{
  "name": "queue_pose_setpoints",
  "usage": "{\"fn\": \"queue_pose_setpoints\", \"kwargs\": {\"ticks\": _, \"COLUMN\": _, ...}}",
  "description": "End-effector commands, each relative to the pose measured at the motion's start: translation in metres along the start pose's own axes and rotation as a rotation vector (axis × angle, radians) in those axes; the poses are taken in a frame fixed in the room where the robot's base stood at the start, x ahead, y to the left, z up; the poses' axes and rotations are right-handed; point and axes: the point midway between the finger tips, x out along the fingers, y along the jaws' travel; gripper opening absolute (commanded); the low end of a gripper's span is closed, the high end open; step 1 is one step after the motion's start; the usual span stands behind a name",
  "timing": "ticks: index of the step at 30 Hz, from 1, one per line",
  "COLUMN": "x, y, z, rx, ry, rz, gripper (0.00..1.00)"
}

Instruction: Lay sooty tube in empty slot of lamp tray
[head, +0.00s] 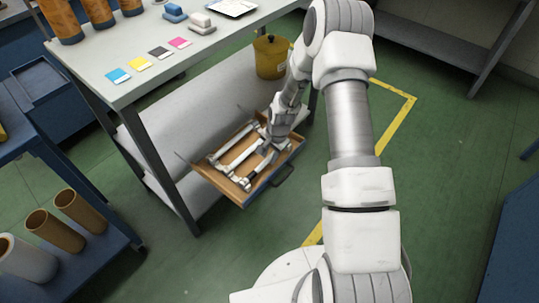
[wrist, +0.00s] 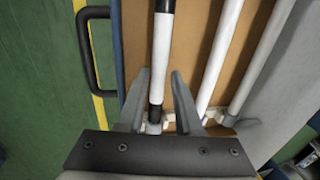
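The lamp tray (head: 262,188) is an open drawer with a brown floor, below the bench top. The sooty tube (wrist: 161,42) is white in the middle with blackened parts toward its ends. It lies lengthwise along the handle side of the tray, in line with a white end holder (wrist: 168,124); whether it is fully seated I cannot tell. Two clean white tubes (wrist: 219,55) (wrist: 262,55) lie beside it to the right in the wrist view. My gripper (wrist: 158,78) is open, with one finger on each side of the sooty tube's dark near part and gaps showing.
The drawer handle (wrist: 92,55) sticks out on the left in the wrist view. The bench top (head: 130,60) overhangs behind the tray. A yellow bucket (head: 270,57) stands at the back. A blue cart (head: 95,255) with cardboard cores is at left. Green floor lies in front.

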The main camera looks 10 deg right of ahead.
Motion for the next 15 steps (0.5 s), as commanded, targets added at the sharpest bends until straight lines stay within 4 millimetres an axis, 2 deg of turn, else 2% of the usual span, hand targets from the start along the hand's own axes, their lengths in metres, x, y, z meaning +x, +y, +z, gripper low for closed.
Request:
{"fn": "queue_pose_setpoints", "kwargs": {"ticks": 1, "x": -0.0001, "y": -0.0001, "z": 0.0000, "rx": 0.000, "ry": 0.000, "rz": 0.000, "gripper": 0.45}}
{"fn": "queue_pose_setpoints", "kwargs": {"ticks": 3, "x": -0.0001, "y": 0.0000, "z": 0.0000, "rx": 0.000, "ry": 0.000, "rz": 0.000, "gripper": 0.58}}
{"fn": "queue_pose_setpoints", "kwargs": {"ticks": 11, "x": -0.0001, "y": 0.0001, "z": 0.0001, "rx": 0.000, "ry": 0.000, "rz": 0.000, "gripper": 0.59}}
{"fn": "queue_pose_setpoints", "kwargs": {"ticks": 15, "x": -0.0080, "y": -0.0004, "z": -0.0003, "rx": 0.000, "ry": 0.001, "rz": 0.000, "gripper": 0.59}}
